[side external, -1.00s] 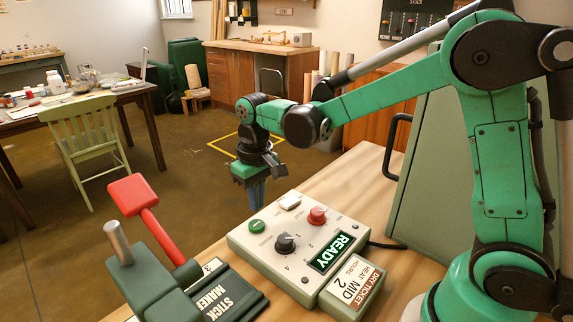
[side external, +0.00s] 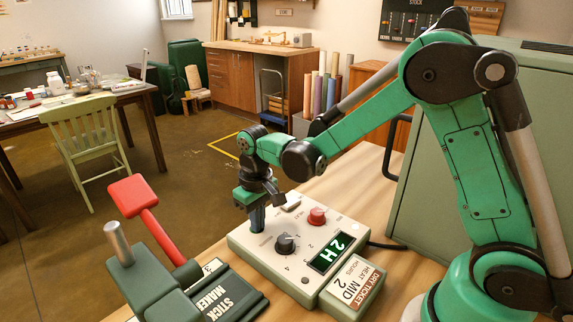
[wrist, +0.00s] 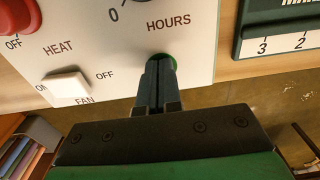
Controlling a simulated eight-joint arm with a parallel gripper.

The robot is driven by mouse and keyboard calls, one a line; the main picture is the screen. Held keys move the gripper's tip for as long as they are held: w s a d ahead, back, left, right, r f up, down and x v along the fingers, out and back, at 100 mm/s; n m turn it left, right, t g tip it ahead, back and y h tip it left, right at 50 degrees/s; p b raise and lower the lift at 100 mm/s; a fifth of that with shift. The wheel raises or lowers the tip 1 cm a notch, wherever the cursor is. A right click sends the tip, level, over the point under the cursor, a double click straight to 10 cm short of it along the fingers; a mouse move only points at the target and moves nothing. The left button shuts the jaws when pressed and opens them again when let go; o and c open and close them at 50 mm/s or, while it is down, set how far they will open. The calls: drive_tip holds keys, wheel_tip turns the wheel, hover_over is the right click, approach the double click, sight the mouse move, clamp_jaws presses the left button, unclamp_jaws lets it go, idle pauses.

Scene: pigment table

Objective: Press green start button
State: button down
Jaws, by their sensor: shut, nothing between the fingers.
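The control box (side external: 268,258) stands on the wooden bench, and its display (side external: 331,253) reads "2 H". My gripper (side external: 257,228) points straight down at the box's far left corner, over the green button, which it hides in the side view. In the wrist view my shut fingers (wrist: 158,75) are at the green button (wrist: 170,60), with only part of its rim showing past the tips. The fingertips appear to touch the button. Nothing is between the fingers.
The box also carries a black dial (side external: 285,244), a red knob (side external: 317,216) and a white switch (wrist: 66,88). A dry ticket card (side external: 354,284) lies at its near right. A dark green stick maker (side external: 215,290) with a red-handled lever (side external: 135,194) stands at left.

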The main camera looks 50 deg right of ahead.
drive_tip(key=shift+f, duration=0.35)
wheel_tip(320, 180, up, 15)
drive_tip(key=shift+s+f, duration=0.15)
idle(0.8)
drive_tip(key=s+d+f+t, duration=0.1)
drive_tip(key=s+f+t, duration=0.2)
drive_tip(key=s+t, duration=0.4)
drive_tip(key=shift+s+d+f, duration=0.3)
drive_tip(key=shift+s+f, duration=0.05)
drive_tip(key=shift+s, duration=0.9)
